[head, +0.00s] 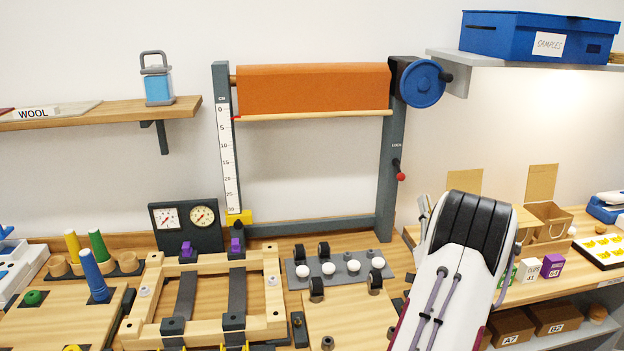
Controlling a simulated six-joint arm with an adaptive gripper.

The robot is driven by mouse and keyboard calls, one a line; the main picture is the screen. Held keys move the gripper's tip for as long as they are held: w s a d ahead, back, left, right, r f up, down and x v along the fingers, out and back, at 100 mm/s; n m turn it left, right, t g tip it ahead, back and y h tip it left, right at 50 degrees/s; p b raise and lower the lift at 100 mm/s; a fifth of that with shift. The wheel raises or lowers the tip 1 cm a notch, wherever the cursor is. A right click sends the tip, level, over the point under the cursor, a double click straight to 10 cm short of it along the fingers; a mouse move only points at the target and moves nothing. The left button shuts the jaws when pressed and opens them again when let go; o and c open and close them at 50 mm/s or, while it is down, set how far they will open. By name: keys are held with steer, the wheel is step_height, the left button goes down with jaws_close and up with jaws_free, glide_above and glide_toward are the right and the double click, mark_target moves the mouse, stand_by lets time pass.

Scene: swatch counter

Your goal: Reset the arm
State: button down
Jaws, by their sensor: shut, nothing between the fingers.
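A white arm link of mine (440,300) with a black ribbed top and purple cables rises from the bottom edge, right of centre, in the head view. It stands in front of the right part of the bench and hides what lies behind it. My gripper does not show in this view, so I cannot see where its fingers are.
An orange fabric roll (313,88) hangs in a grey frame with a blue handwheel (422,83). A wooden clamp frame (150,300), a plate with white knobs (300,272) and coloured cones (90,270) crowd the bench. Labelled cubes (552,265) stand right of my arm.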

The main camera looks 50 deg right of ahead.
steer(key=w+a+r+n+y, duration=0.25)
steer(key=w+a, duration=0.25)
steer(key=w, duration=0.5)
steer(key=w+a+r+n+y, duration=0.1)
steer(key=w+a+r+y, duration=0.3)
steer(key=w, duration=0.6)
steer(key=w+a+f+n+g+y, duration=0.1)
steer(key=w+a+y, duration=0.15)
steer(key=a, duration=0.65)
steer(key=w+a+n+g+y, duration=0.15)
steer(key=w+a, duration=0.25)
steer(key=a, duration=0.6)
steer(key=s+a+f+n+g+y, duration=0.1)
steer(key=s+a+f+n+y, duration=0.1)
steer(key=a, duration=0.8)
steer(key=s+a+f+n+g+y, duration=0.1)
steer(key=s+a+n+y, duration=0.15)
steer(key=a, duration=0.75)
steer(key=s+a+f+n+g+y, duration=0.1)
steer(key=s+a+f+n+g, duration=0.1)
steer(key=s+a, duration=0.6)
steer(key=s+a+f+n+g+y, duration=0.2)
steer(key=s+a+f, duration=0.1)
steer(key=s+a, duration=0.5)
steer(key=shift+s+a+f, duration=0.15)
steer(key=shift+s+f, duration=0.1)
steer(key=shift+s, duration=0.1)
